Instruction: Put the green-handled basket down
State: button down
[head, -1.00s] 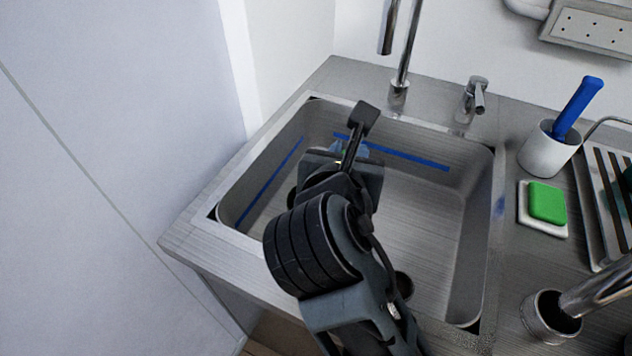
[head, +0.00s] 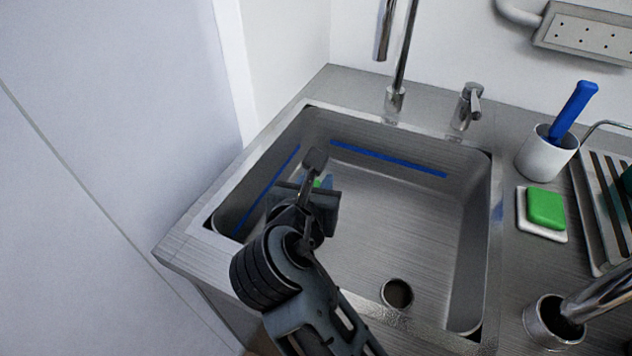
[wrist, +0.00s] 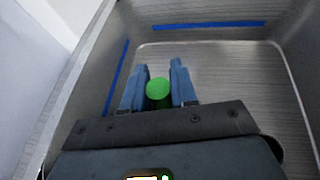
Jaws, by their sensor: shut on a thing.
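My gripper (wrist: 158,82) has blue fingers and is shut on the green handle (wrist: 158,92) of the basket, whose round green end shows between the fingers in the wrist view. In the head view my gripper (head: 322,183) is over the left part of the steel sink basin (head: 420,220), and a small bit of green shows beside it. The basket's body is hidden behind my gripper and wrist in both views. I cannot tell whether it touches the basin floor.
Blue stripes (head: 388,159) run along the basin's back and left walls. A tap (head: 396,95) and small dispenser (head: 466,105) stand behind it. A white cup with a blue handle (head: 547,152) and a green sponge (head: 546,208) are on the right. The basin's right side is clear.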

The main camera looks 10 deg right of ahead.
jog(key=c, duration=0.9)
grip_release()
jog(key=shift+f, duration=0.1)
jog(key=shift+s+a+r, duration=0.15)
jog(key=shift+s+r, duration=0.1)
jog(key=shift+s, duration=0.05)
jog(key=v, duration=1.1)
jog(key=shift+s, duration=0.15)
